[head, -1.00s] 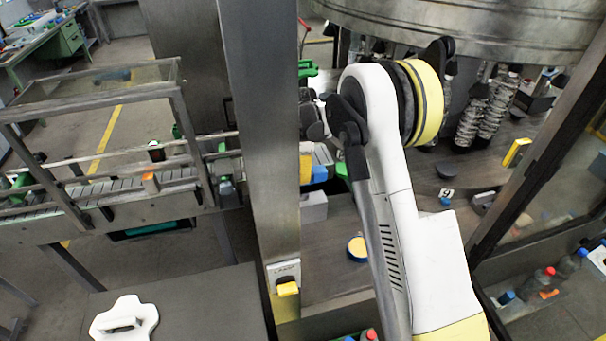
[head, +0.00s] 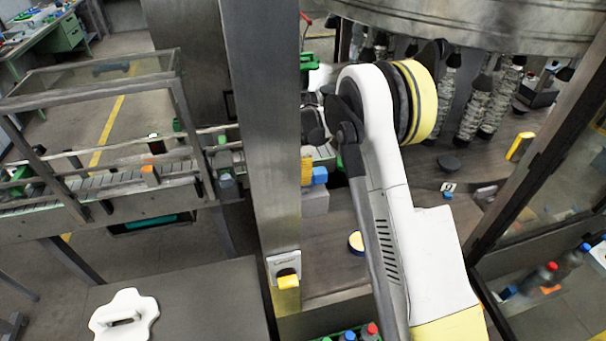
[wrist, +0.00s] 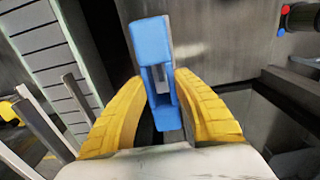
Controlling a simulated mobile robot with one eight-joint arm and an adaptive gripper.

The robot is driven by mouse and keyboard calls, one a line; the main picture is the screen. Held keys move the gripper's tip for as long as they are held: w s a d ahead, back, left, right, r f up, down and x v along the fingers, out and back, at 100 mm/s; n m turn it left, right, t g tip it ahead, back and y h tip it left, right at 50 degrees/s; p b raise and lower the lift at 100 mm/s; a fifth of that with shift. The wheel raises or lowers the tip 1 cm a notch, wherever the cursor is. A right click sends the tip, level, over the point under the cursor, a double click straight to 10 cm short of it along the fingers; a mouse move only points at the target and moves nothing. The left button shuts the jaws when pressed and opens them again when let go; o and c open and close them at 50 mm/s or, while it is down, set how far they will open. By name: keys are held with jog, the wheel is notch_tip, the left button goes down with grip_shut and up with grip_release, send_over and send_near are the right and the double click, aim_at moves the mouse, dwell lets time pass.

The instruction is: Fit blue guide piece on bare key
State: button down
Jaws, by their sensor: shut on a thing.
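The blue guide piece (wrist: 152,60) is a blue block with a slot, seen in the wrist view. My gripper (wrist: 160,105) is shut on it, with a ribbed yellow finger on each side. The piece's far end sticks out beyond the fingertips, over a grey metal background. In the head view my white arm fills the middle, and I cannot make out my gripper clearly behind the grey post and arm. I cannot identify the bare key in either view.
A grey post (head: 262,150) stands close left of my arm. A slatted conveyor (head: 100,185) runs at left. A large metal drum (head: 470,22) hangs above several ribbed columns at right.

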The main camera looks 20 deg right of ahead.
jog(key=shift+f+b, duration=1.9)
jog(key=shift+f, duration=0.35)
jog(key=c, duration=1)
grip_release()
jog(key=shift+r, duration=0.1)
notch_tip(320, 180, up, 12)
jog(key=shift+f, duration=0.1)
